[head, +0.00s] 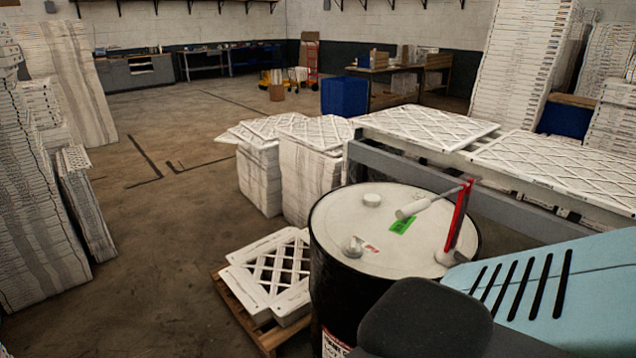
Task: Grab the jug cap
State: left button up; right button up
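A small white round cap (372,199) sits on the pale top of a black drum (335,269). A second whitish round piece (353,246) lies nearer the drum's front left edge. I cannot tell which of the two is the jug cap. Neither of my grippers shows in the head view, so I cannot see whether they are open or shut. Nothing is seen touching the caps.
A hand pump with a red lever (459,217) stands on the drum's right side, beside a green label (403,225). Filters lie on a wooden pallet (242,318) left of the drum. Filter stacks (310,180) stand behind. Open floor lies left.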

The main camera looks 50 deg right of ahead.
aim_at(372, 200)
jog(key=i+l+u, duration=0.1)
jog(key=i, duration=1.3)
jog(key=i+j+z, duration=0.15)
jog(key=i, duration=0.3)
jog(key=z, duration=2.95)
